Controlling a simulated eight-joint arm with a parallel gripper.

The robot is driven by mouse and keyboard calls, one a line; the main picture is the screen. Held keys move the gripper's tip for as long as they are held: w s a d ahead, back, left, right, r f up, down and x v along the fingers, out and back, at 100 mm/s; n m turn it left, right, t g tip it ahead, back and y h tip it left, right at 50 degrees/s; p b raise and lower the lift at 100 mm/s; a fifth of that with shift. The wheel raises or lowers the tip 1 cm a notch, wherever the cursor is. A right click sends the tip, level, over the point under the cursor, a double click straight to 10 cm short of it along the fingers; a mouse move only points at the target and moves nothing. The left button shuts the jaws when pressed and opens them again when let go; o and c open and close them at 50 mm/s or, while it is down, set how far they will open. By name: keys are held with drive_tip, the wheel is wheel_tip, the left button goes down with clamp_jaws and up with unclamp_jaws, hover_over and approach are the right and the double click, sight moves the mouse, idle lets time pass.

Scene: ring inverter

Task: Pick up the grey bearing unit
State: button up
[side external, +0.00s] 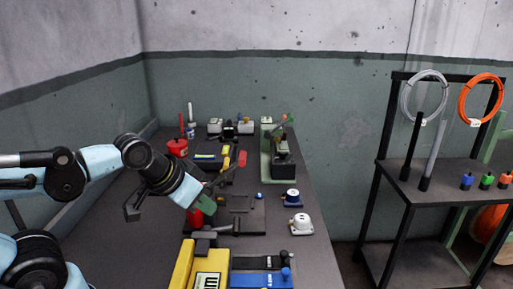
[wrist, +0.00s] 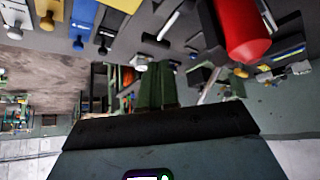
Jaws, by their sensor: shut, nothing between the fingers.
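The grey bearing unit (side external: 301,224), a pale round housing on a flat flange, sits near the right edge of the bench in the side view. A similar unit with a blue top (side external: 292,198) sits just behind it. My gripper (side external: 205,206) is above the bench, well to the left of the grey unit and apart from it. Its green fingers show close together in the wrist view (wrist: 158,86), shut with nothing between them. I cannot make out the grey unit for certain in the wrist view.
A red cylinder (wrist: 243,28) is close in the wrist view. A green-framed machine (side external: 266,150) stands at the back right. A black shelf rack (side external: 440,178) stands right of the bench.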

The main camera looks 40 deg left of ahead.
drive_tip(key=o, duration=1.4)
drive_tip(key=shift+o, duration=0.2)
drive_tip(key=w+d+n+g+y, duration=0.2)
drive_tip(key=w+d+n+y, duration=0.35)
drive_tip(key=w, duration=0.75)
drive_tip(key=n+t+y, duration=0.2)
drive_tip(key=n+y, duration=0.3)
drive_tip(key=n, duration=0.1)
approach(303, 219)
drive_tip(key=shift+s+d+r+m, duration=0.15)
drive_tip(key=shift+s+d+r, duration=0.05)
drive_tip(key=shift+d+r, duration=0.3)
drive_tip(key=shift+s+d+r+m, duration=0.1)
drive_tip(key=shift+s+d+r, duration=0.1)
drive_tip(key=shift+d+r, duration=0.25)
drive_tip(key=shift+f, duration=0.25)
drive_tip(key=shift+s+x, duration=0.2)
drive_tip(key=shift+x, duration=5.7)
